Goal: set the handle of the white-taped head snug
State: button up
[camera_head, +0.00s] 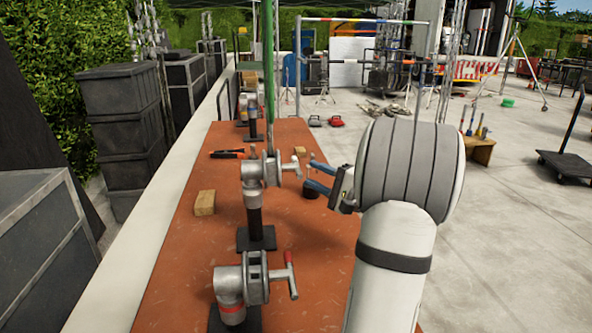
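The middle grip head (252,172) stands upright on a black post. It has a pale band below its body that looks like the white tape, though it is small to read. Its handle (291,165) sticks out to the right and ends in a short crossbar. My gripper (308,173) has blue fingers. They are spread apart just right of that handle, with a small gap and nothing seen between them. A nearer head (255,278) has a red-tipped handle and a red band.
The heads stand on an orange-brown table (185,270). A wooden block (205,203) lies left of the middle head, and another (300,151) lies beyond my gripper. A black roll (311,189) is below my fingers. A tool (228,153) lies behind left. A green pole (269,70) rises behind the middle head.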

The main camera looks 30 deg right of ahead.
aim_at(296, 162)
jog(key=p+x, duration=0.1)
jog(key=x, duration=0.6)
jog(key=shift+w, duration=0.1)
